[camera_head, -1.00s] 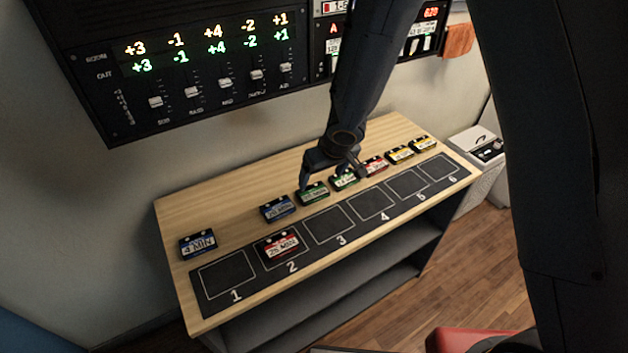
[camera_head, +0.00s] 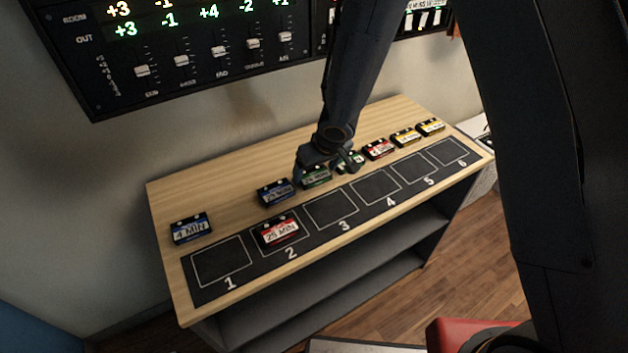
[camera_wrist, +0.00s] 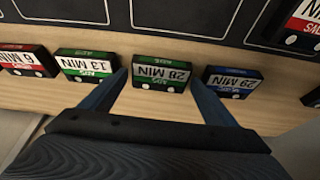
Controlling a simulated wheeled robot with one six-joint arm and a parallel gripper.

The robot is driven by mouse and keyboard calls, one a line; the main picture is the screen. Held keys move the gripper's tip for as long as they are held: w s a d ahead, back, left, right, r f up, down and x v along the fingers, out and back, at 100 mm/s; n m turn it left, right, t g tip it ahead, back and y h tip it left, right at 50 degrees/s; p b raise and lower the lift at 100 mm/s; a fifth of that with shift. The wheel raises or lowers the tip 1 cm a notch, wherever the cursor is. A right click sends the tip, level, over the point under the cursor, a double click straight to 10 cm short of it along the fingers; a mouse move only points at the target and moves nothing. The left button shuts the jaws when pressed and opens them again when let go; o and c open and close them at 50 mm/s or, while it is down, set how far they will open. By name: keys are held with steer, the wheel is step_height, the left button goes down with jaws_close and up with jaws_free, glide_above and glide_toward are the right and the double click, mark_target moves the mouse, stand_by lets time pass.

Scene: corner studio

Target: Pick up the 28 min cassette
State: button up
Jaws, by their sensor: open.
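The 28 min cassette (camera_wrist: 161,73) is black with a green-edged label and lies on the wooden table top. In the wrist view it sits between the tips of my gripper (camera_wrist: 160,80), which is open with one finger on each side. In the head view my gripper (camera_head: 328,168) is low over the row, and the green cassette (camera_head: 316,177) is partly hidden beneath it. The green 13 min cassette (camera_wrist: 87,66) is close outside one finger, and the blue 29 min cassette (camera_wrist: 231,82) is close outside the other.
A dark strip with numbered squares (camera_head: 330,212) runs along the table's front. A red 25 min cassette (camera_head: 280,230) lies on square 2. A blue 4 min cassette (camera_head: 190,228) is at the left end. A red cassette (camera_head: 377,149) and two yellow ones (camera_head: 405,137) continue the row rightward.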

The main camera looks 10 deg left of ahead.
mark_target(315, 176)
steer(key=shift+w+a+f, duration=0.1)
steer(key=shift+w+f, duration=0.05)
steer(key=shift+f, duration=0.25)
steer(key=shift+c, duration=0.4)
steer(key=c, duration=0.8)
steer(key=shift+r, duration=0.25)
step_height(315, 176, up, 7)
steer(key=p, duration=0.9)
steer(key=shift+r, duration=0.2)
steer(key=shift+r+p, duration=0.65)
steer(key=shift+r, duration=0.35)
